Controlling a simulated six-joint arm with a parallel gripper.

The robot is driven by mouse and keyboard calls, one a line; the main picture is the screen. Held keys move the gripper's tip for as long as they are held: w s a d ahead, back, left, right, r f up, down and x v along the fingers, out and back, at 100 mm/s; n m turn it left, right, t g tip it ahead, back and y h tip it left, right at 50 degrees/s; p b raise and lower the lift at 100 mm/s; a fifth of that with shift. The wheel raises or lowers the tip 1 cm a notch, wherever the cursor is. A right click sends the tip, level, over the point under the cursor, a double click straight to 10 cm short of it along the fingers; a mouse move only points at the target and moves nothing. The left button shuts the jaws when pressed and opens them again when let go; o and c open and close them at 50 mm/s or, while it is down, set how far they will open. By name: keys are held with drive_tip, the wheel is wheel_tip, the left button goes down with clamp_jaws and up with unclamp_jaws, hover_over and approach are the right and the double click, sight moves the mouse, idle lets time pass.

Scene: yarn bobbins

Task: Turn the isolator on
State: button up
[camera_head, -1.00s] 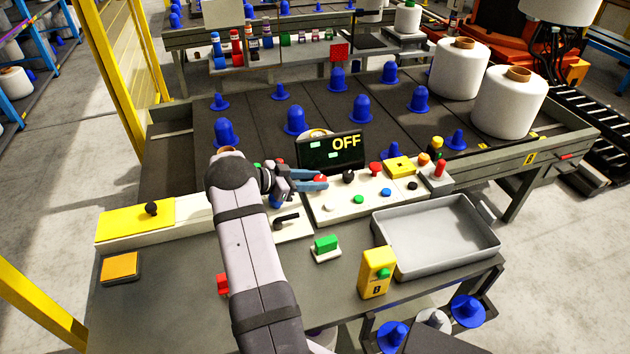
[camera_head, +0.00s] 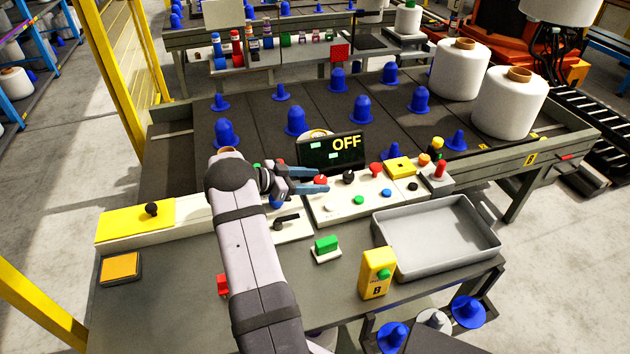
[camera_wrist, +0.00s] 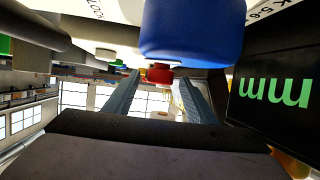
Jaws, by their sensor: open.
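My gripper (camera_head: 318,181) is open and lies low over the control panel (camera_head: 330,209), pointing right. A red button (camera_head: 321,180) shows by its fingertips; in the wrist view a red knob (camera_wrist: 158,73) appears between the two fingers, apart from both. A large blue knob (camera_wrist: 190,30) is close to the wrist camera. The dark display (camera_head: 318,153) behind the panel reads OFF. A black lever handle (camera_head: 286,220) lies on a white plate below the gripper. A black rotary knob (camera_head: 348,177) stands right of the fingertips. I cannot tell which control is the isolator.
A grey tray (camera_head: 440,268) is at the right, with a yellow box (camera_head: 376,273) beside it. A green switch (camera_head: 326,246) is in front of the panel. A yellow plate with a black knob (camera_head: 151,209) is at the left. Blue cones and white bobbins stand behind.

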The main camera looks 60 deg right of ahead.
drive_tip(key=shift+b+v, duration=0.5)
drive_tip(key=shift+v, duration=3.05)
drive_tip(key=shift+s+r, duration=0.1)
drive_tip(key=s+d+r+n+t+h+p, duration=0.2)
drive_tip(key=s+d+r+n+t+h, duration=0.3)
drive_tip(key=d, duration=0.4)
drive_tip(key=s+d+r+n+t+h+p, duration=0.35)
drive_tip(key=d+r, duration=0.25)
drive_tip(key=d, duration=0.2)
drive_tip(key=s+a+f+n+t+y+p, duration=0.1)
drive_tip(key=a+f+n+t+y, duration=0.2)
drive_tip(key=a, duration=0.2)
drive_tip(key=s+a+f+n+t+y+p, duration=0.1)
drive_tip(key=a+f+n+t+y, duration=0.2)
drive_tip(key=a+f+t+y, duration=0.1)
drive_tip(key=s+a+f+n+t+y+p, duration=0.1)
drive_tip(key=a+f+n+t+y, duration=0.2)
drive_tip(key=a, duration=0.3)
drive_tip(key=shift+s+a+f+n+t+y+p, duration=0.25)
drive_tip(key=shift+f+y+p, duration=0.05)
drive_tip(key=shift+f+y, duration=0.3)
drive_tip(key=shift+p+x, duration=0.75)
drive_tip(key=shift+x, duration=2.95)
